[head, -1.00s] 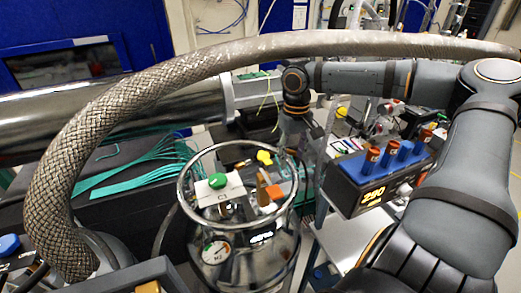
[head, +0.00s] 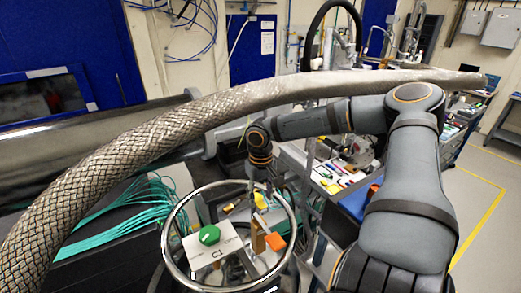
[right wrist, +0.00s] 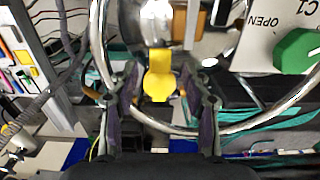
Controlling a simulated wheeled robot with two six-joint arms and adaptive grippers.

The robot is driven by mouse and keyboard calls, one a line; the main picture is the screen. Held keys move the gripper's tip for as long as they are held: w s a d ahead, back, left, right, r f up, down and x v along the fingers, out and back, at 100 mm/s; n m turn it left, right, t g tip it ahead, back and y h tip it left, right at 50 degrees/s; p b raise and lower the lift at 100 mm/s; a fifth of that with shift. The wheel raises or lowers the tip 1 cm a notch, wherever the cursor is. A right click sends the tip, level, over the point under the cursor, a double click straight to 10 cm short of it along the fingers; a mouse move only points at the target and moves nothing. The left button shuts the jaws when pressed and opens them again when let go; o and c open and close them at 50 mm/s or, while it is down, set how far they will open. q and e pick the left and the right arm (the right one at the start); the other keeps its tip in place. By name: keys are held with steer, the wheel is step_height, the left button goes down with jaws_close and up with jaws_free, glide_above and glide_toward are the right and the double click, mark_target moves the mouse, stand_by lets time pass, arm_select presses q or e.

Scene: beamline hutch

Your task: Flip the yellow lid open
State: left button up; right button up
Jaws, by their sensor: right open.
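A yellow tab-like piece with a rounded end, which looks like the yellow lid (right wrist: 158,75), shows in the right wrist view at the top centre. It lies between the two dark fingers of my right gripper (right wrist: 163,82), which stand apart with a gap on either side of it. The gripper partly hides what is there, and I cannot make out the lid clearly. My left gripper is not in view.
A thick braided hose (head: 130,150) arches across the head view. Teal cables (head: 120,215) lie at the left. Open floor (head: 490,200) is at the right.

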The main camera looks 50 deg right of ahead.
steer(key=shift+s+f, duration=0.1)
steer(key=shift+f, duration=0.6)
steer(key=shift+s, duration=0.2)
steer(key=shift+c, duration=2.1)
steer(key=c, duration=0.5)
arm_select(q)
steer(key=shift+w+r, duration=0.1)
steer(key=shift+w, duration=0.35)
arm_select(e)
jaws_close()
